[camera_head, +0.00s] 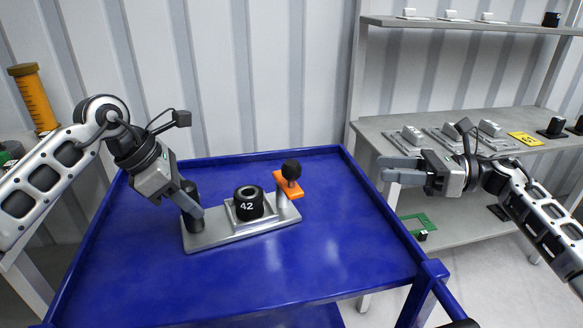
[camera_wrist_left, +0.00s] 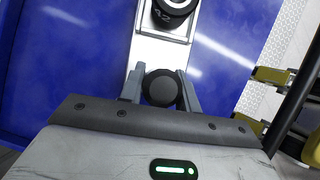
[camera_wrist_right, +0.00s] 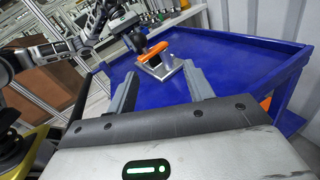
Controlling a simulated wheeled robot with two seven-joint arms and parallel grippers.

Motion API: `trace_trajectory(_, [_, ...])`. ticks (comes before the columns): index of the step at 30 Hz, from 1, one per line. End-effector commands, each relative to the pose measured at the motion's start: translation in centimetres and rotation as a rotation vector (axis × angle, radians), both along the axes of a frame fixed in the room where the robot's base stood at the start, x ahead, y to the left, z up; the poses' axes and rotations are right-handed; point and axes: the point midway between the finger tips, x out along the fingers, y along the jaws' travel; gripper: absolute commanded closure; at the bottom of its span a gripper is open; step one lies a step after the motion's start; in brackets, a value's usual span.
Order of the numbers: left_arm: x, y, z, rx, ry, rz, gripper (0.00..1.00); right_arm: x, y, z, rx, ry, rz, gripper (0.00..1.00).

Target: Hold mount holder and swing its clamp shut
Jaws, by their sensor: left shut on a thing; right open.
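The mount holder is a grey metal plate (camera_head: 235,236) lying on the blue cart, with a dark round post (camera_head: 190,222) at its left end. My left gripper (camera_head: 194,211) is shut around this post; in the left wrist view the post's round top (camera_wrist_left: 160,89) sits between the fingers. A black cylinder marked 42 (camera_head: 249,205) sits upright in a square seat mid-plate. The orange clamp (camera_head: 287,186) with a black ball knob (camera_head: 291,169) stands on the plate's right end, beside the cylinder and not over it. My right gripper (camera_head: 388,171) is open and empty, right of the clamp (camera_wrist_right: 155,52).
The blue cart top (camera_head: 345,240) has raised rims and is clear around the plate. A grey shelf unit (camera_head: 400,128) with several small parts stands behind right. An orange-yellow cylinder (camera_head: 35,100) stands at the far left.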

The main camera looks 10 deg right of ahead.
Motion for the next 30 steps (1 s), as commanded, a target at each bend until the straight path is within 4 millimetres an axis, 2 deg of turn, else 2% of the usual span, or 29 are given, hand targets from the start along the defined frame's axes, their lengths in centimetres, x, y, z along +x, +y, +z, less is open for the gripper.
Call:
trace_trajectory(1, [0.0, 0.0, -0.1, 0.003, 0.002, -0.001, 0.93, 0.3, 2.4, 0.5, 0.002, -0.056, 0.057, 0.48])
trace_trajectory(4, [0.0, 0.0, -0.1, 0.003, 0.002, -0.001, 0.93, 0.3, 5.3, 0.9, -0.008, -0.132, 0.134, 0.48])
trace_trajectory(13, [0.0, 0.0, -0.1, 0.002, 0.001, 0.0, 0.93, 0.6, 9.7, 1.1, -0.015, -0.178, 0.185, 0.48])
trace_trajectory(24, [0.0, 0.0, -0.1, 0.001, 0.002, 0.0, 0.93, 2.0, 16.6, 1.1, -0.014, -0.175, 0.183, 0.48])
trace_trajectory(30, [0.0, 0.0, -0.1, 0.001, 0.002, 0.0, 0.93, 2.4, 18.4, 1.0, -0.016, -0.173, 0.18, 0.48])
